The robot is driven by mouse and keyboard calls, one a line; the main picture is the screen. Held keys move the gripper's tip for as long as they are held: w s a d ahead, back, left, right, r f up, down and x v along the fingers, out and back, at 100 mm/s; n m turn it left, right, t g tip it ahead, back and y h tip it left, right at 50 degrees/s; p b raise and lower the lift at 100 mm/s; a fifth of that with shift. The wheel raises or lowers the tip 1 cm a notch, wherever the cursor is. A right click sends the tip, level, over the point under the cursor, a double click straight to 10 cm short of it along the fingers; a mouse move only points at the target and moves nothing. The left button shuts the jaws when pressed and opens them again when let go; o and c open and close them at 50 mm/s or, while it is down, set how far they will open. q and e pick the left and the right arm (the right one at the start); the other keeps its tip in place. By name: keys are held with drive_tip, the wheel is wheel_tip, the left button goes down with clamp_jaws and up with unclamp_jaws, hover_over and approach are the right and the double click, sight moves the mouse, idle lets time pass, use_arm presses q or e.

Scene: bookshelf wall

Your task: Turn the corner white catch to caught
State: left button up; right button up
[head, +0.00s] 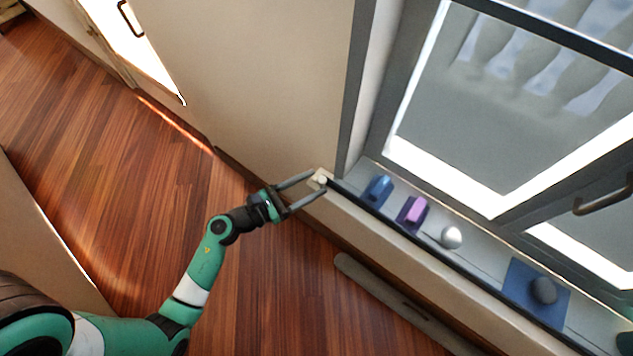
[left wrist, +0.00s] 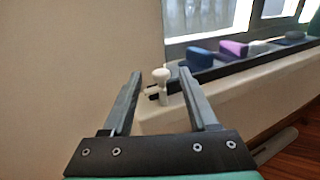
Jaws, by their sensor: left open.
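The white catch (head: 321,178) is a small piece with a knob at the left corner end of the window sill. It also shows in the left wrist view (left wrist: 161,77), with its round-topped knob upright beside a small dark bar. My left gripper (head: 318,181) is open, its two fingers reaching to either side of the catch. In the left wrist view the knob shows between the fingertips, nearer the right one; whether a finger touches it I cannot tell. My right gripper is in no view.
On the sill (head: 482,273) stand a blue block (head: 378,190), a purple block (head: 415,211), a silver ball (head: 451,237) and a dark round object (head: 543,290) on a blue mat. A dark rail edges the sill. A beige wall (head: 265,70) is close left. The wooden floor (head: 110,190) is open.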

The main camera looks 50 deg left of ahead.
use_arm(q)
drive_tip(key=shift+w+d, duration=0.25)
drive_tip(key=shift+w, duration=0.65)
clamp_jaws()
drive_tip(key=shift+a+h, duration=0.15)
drive_tip(key=shift+h, duration=0.15)
drive_tip(key=m+g+h, duration=0.1)
drive_tip(key=h, duration=0.1)
drive_tip(key=m+g+h, duration=0.1)
drive_tip(key=m+h, duration=0.2)
drive_tip(key=h, duration=0.1)
drive_tip(key=shift+w+a+m+g, duration=0.15)
drive_tip(key=shift+a+m+g, duration=0.15)
drive_tip(key=shift+g, duration=0.1)
drive_tip(key=m+g+h, duration=0.2)
drive_tip(key=h, duration=0.1)
drive_tip(key=shift+w+a+r+m+g, duration=0.1)
drive_tip(key=shift+w+a+m+g, duration=0.05)
drive_tip(key=shift+m+g, duration=0.25)
drive_tip(key=shift+m+g+h, duration=1.1)
drive_tip(key=shift+g+h, duration=0.1)
drive_tip(key=shift+g, duration=0.1)
drive_tip(key=shift+w+m+g+h, duration=0.1)
drive_tip(key=shift+m+g+h, duration=0.3)
drive_tip(key=shift+g, duration=0.3)
